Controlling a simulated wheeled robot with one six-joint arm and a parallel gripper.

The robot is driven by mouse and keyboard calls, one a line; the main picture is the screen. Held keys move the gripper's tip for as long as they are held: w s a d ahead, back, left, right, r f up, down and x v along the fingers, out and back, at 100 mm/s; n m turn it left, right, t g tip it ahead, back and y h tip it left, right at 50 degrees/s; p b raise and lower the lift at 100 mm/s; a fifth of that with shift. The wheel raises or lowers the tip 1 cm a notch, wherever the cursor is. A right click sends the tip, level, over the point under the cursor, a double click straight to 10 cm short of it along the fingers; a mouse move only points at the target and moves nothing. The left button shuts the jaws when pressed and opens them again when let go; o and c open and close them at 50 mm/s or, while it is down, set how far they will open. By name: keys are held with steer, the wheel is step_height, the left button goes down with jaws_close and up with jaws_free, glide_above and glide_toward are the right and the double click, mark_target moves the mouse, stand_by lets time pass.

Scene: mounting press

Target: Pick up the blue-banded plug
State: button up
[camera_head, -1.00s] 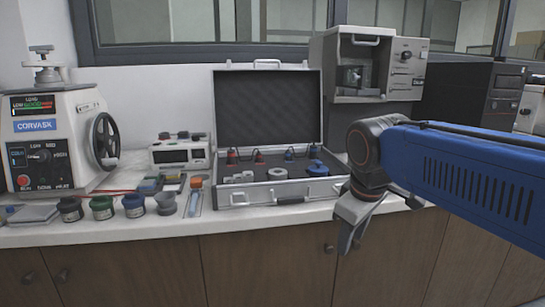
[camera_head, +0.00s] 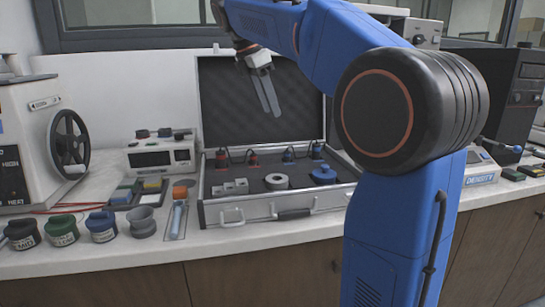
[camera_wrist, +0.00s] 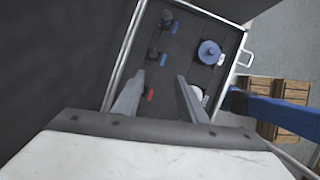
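Two small dark plugs with blue at their bases, (camera_head: 288,154) and (camera_head: 317,151), stand at the back right inside an open silver case (camera_head: 239,216). The wrist view shows dark plugs beside blue marks, one farther (camera_wrist: 166,19) and one nearer (camera_wrist: 154,52). I cannot tell which one the task names. My gripper (camera_head: 270,108) hangs above the case, in front of its raised lid, tilted downward. Its fingers are apart and empty in the wrist view (camera_wrist: 160,80), short of the nearer plug.
The case also holds red-marked plugs (camera_head: 253,158), a white ring (camera_head: 276,181), a blue disc (camera_head: 323,174) and grey blocks (camera_head: 236,187). The dark lid (camera_head: 225,110) stands behind. Jars (camera_head: 62,230) and a meter (camera_head: 160,154) stand left. My arm hides the right side.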

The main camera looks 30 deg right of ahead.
steer(key=w, duration=0.1)
glide_above(286, 151)
steer(key=a, duration=0.3)
steer(key=f, duration=1)
steer(key=shift+s+f, duration=0.1)
steer(key=shift+s, duration=0.25)
steer(key=shift+w+d+x, duration=0.15)
steer(key=shift+w+x, duration=0.05)
steer(key=shift+x, duration=1.25)
steer(key=shift+w+d+x, duration=0.1)
steer(key=shift+w+x, duration=0.05)
steer(key=shift+x, duration=1.25)
jaws_close()
